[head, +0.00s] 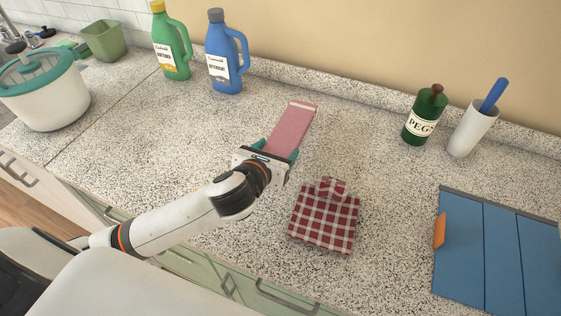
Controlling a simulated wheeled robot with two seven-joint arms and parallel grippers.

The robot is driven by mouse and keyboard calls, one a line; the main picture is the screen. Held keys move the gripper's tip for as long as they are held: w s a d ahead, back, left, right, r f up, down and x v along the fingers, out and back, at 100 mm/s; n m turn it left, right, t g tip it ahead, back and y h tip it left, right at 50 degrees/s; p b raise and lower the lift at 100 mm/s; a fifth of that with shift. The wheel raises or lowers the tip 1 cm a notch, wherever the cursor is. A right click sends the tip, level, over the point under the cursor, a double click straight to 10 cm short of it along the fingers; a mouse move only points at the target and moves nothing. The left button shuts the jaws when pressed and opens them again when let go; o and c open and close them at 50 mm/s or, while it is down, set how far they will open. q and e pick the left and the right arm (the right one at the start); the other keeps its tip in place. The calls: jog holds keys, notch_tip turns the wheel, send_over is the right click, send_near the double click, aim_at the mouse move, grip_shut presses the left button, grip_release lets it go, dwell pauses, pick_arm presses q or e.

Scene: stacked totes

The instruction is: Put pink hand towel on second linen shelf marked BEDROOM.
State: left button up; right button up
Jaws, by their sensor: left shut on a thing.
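The pink hand towel (293,126) is a folded, narrow strip with a pale band at its far end, in the middle of the head view. My left gripper (277,152) is shut on the towel's near end, with teal fingertips on either side. I cannot tell whether the towel touches the counter or is held just above it. My right gripper is not in view. No linen shelf and no BEDROOM label show in this view.
A red checked folded cloth (325,217) lies close right of my gripper. Green (171,45) and blue (222,62) bottles stand behind. A PEGS bottle (424,117), white cup (471,130) and blue folded board (500,252) are at right. A white tub (46,97) is at left.

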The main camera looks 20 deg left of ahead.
pick_arm(q)
jog(key=shift+d+f, duration=0.25)
jog(key=shift+d, duration=0.05)
jog(key=shift+s+f, duration=0.1)
jog(key=shift+f, duration=0.25)
notch_tip(320, 180, down, 3)
jog(key=shift+a+r, duration=0.1)
jog(key=shift+r, duration=0.1)
jog(key=shift+f, duration=0.25)
jog(key=shift+r, duration=0.1)
jog(key=shift+f, duration=0.2)
jog(key=o, duration=1.1)
jog(key=shift+c, duration=0.2)
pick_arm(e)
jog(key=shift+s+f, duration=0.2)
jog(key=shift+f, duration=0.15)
